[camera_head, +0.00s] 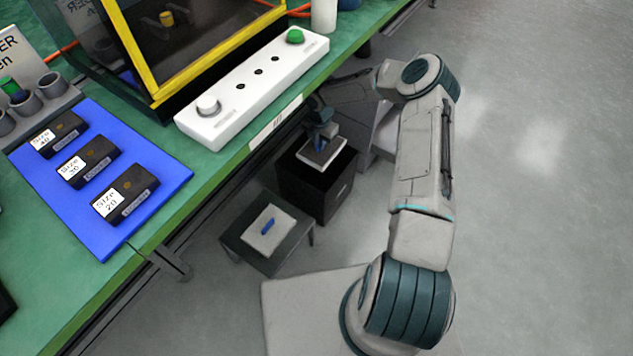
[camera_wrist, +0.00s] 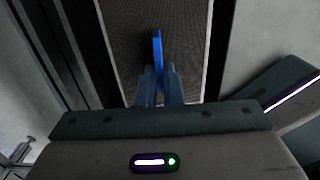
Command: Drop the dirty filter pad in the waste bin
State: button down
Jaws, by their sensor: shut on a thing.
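The dirty filter pad (camera_head: 319,155) is a dark mesh panel in a pale frame with an upright blue tab. My gripper (camera_head: 321,137) is shut on the blue tab (camera_wrist: 157,48), with the pad hanging beneath it. In the wrist view the pad's dark mesh (camera_wrist: 184,38) fills the space past the fingers (camera_wrist: 159,82). In the head view the pad is over the top of a black box (camera_head: 311,191), which looks like the waste bin. The exact height of the pad above the rim is hard to tell, and the pad hides part of the opening.
A low dark stand (camera_head: 244,241) beside the box holds a light pad (camera_head: 262,236) with a blue tab. The green workbench (camera_head: 166,225) overhangs at the left, with a white control panel (camera_head: 250,88) and a blue mat (camera_head: 165,177) on it. Open floor lies to the right.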

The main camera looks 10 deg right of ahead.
notch_tip(320, 180, down, 3)
jog(key=shift+f+b, duration=0.15)
jog(key=shift+b, duration=0.6)
jog(key=c, duration=1.5)
grip_release()
notch_tip(320, 180, up, 12)
jog(key=p, duration=0.3)
jog(key=shift+s, duration=0.1)
